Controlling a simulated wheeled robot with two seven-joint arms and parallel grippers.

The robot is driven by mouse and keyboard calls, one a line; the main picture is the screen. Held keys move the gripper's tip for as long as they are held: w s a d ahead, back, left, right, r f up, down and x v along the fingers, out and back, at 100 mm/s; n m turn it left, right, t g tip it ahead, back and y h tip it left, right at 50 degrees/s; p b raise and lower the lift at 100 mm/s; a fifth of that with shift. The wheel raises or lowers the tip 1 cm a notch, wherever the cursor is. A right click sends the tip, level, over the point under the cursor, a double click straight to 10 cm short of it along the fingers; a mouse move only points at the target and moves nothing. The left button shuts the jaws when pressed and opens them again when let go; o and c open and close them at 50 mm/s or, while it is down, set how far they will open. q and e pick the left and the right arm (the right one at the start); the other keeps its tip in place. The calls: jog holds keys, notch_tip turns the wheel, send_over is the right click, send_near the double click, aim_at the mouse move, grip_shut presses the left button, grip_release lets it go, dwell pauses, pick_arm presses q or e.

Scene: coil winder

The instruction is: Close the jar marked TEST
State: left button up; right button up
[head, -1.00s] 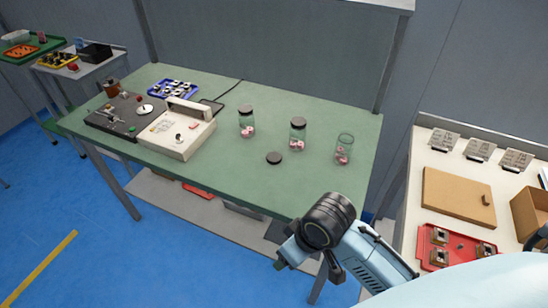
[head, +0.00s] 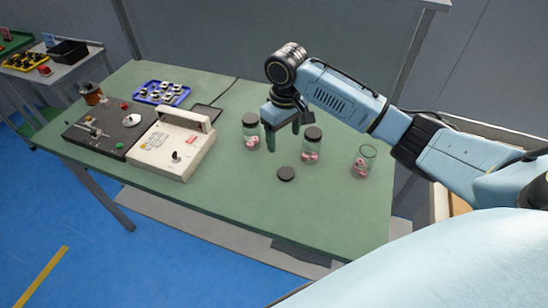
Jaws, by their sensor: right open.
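Three glass jars with pink-and-white pieces inside stand on the green table. The left jar (head: 251,141) and the middle jar (head: 310,156) wear dark lids. The right jar (head: 362,164) has an open top with no lid. A loose dark round lid (head: 286,174) lies flat on the table in front of the middle jar. No TEST mark is readable on any jar. My right gripper (head: 282,136) is open and empty, pointing down between the left and middle jars as seen, above and behind the loose lid. My left gripper is out of view.
A cream machine box with a handle (head: 170,152) and a dark winder base (head: 105,130) fill the table's left side. A blue tray (head: 163,92) of small parts sits behind them. The table front around the loose lid is clear.

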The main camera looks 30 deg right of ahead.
jog(key=s, duration=0.1)
jog(key=b, duration=0.1)
send_over(286, 172)
jog(key=f, duration=0.7)
jog(key=shift+a+f, duration=0.1)
jog(key=shift+a, duration=0.15)
jog(key=shift+f, duration=0.4)
jog(key=f+b, duration=0.1)
jog(key=f, duration=0.4)
jog(key=shift+d+f, duration=0.1)
jog(key=shift+d, duration=0.1)
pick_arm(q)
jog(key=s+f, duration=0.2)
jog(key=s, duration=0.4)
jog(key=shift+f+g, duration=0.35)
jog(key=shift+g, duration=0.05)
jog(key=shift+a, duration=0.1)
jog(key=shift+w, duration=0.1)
pick_arm(e)
jog(key=c, duration=1)
